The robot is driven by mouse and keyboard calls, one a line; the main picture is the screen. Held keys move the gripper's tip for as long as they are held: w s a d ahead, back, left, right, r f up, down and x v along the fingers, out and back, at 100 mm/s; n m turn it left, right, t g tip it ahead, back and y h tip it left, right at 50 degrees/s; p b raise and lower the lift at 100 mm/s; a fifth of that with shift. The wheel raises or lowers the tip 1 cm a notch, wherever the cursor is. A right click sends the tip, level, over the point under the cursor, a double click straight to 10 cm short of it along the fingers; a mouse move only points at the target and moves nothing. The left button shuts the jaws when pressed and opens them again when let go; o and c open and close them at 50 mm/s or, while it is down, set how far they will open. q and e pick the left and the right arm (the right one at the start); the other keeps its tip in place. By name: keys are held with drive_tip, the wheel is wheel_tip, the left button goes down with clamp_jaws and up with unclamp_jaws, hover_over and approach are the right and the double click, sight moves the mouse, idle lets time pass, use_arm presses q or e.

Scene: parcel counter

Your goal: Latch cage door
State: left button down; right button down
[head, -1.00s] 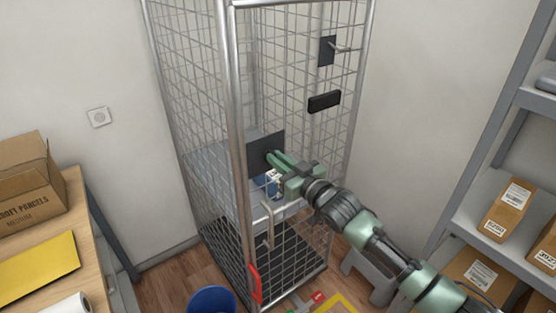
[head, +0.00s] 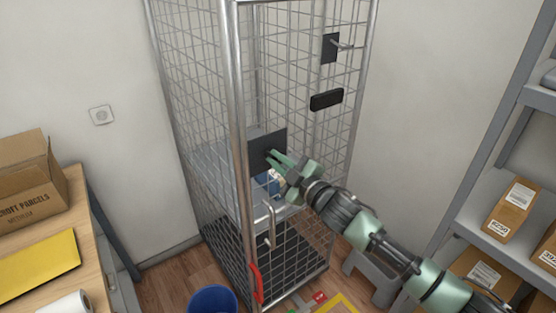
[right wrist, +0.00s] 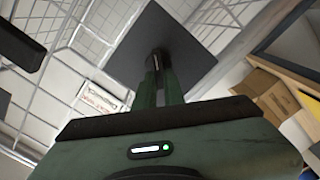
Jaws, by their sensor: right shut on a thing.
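The cage door is the silver mesh front (head: 293,70) of the tall roll cage. A dark square plate (head: 260,148) sits on its left side near the upright post. My right gripper (head: 272,157) is at this plate, its fingers shut on a small latch knob. In the right wrist view, the fingers (right wrist: 160,80) close around the dark knob (right wrist: 156,57), which stands out from the plate (right wrist: 190,48). The fingers hide most of the knob. Whether the latch is engaged cannot be told. My left gripper is not in view.
A second plate with a lever (head: 330,48) and a black block (head: 326,99) are higher on the mesh. A metal handle (head: 268,222) is below my gripper. A blue bucket (head: 212,300), a grey stool (head: 372,275) and a parcel shelf (head: 488,185) stand nearby.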

drive_tip(key=shift+s+a+f+n, duration=0.1)
drive_tip(key=shift+f+n, duration=0.15)
drive_tip(key=shift+n, duration=1.75)
drive_tip(key=shift+f+n, duration=0.2)
drive_tip(key=shift+n, duration=1.8)
drive_tip(key=c, duration=1.5)
unclamp_jaws()
drive_tip(key=b+v, duration=0.2)
drive_tip(key=v, duration=0.5)
drive_tip(key=shift+s+d, duration=0.25)
drive_tip(key=shift+s, duration=0.05)
